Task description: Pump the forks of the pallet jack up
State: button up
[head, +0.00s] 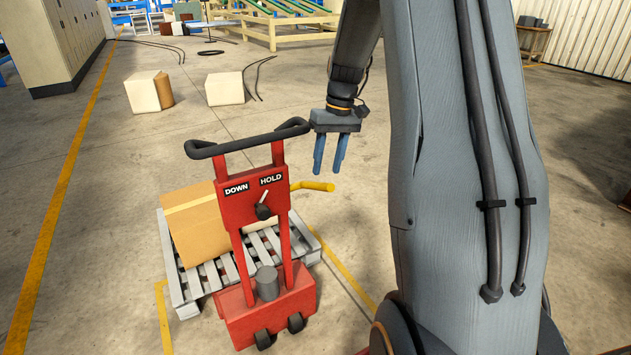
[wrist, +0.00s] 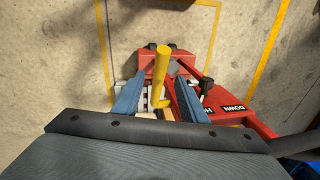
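The red pallet jack (head: 267,311) stands upright with a black bar handle (head: 247,142). Its panel (head: 247,200) reads DOWN and HOLD; the pointer of the black knob (head: 262,211) leans up and right, toward HOLD. A yellow lever (head: 313,186) sticks out to the right behind the panel. My gripper (head: 330,170) has two blue fingers, apart and empty, pointing down above the lever's end. In the wrist view the yellow lever (wrist: 161,75) appears between the fingers of my gripper (wrist: 157,82); I see no contact. The forks are hidden under the pallet.
A grey pallet (head: 187,292) bears a cardboard box (head: 196,225) behind the jack's panel. The black bar handle lies close to the left of my gripper. Two pale blocks (head: 142,92) (head: 225,88) lie farther back. The floor right of the pallet is clear.

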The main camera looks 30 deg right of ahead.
aim_at(322, 187)
jog(key=f, duration=0.3)
jog(key=a+f+p, duration=0.1)
jog(key=f, duration=0.2)
jog(key=shift+w+a+f, duration=0.1)
jog(key=shift+f, duration=0.75)
grip_shut()
